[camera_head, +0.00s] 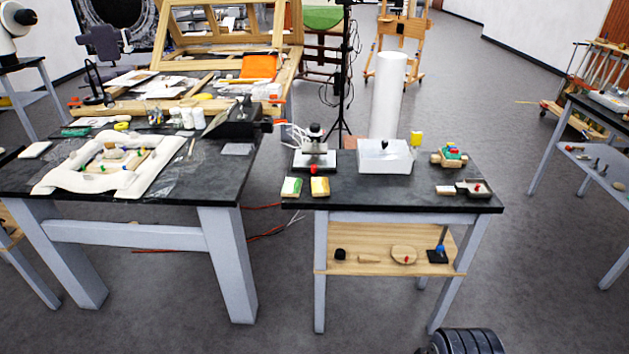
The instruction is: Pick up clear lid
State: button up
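I cannot make out a clear lid for certain. A small flat see-through piece (238,149) lies on the right part of the left dark-topped table (222,180), and it may be the lid. Other clear, shiny film-like material (180,183) lies near that table's front, beside the ornate white frame (68,178). My gripper is not in view. A dark ribbed part shows at the bottom edge, but no fingers can be seen.
A smaller dark-topped table (395,195) stands to the right, holding a white box (385,160), a microscope-like device (315,145) and small blocks. Its wooden shelf (375,262) holds several small items. A black device (240,118) stands behind the see-through piece. Grey floor (545,290) is open at right.

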aim_at(368, 148)
jog(key=i+l+u, duration=0.15)
jog(key=i, duration=0.3)
jog(key=i+l+u, duration=0.1)
jog(key=i, duration=0.35)
jog(key=i+l+u, duration=0.15)
jog(key=i, duration=0.3)
jog(key=i+l+u, duration=0.15)
jog(key=i+l, duration=0.2)
jog(key=i, duration=0.1)
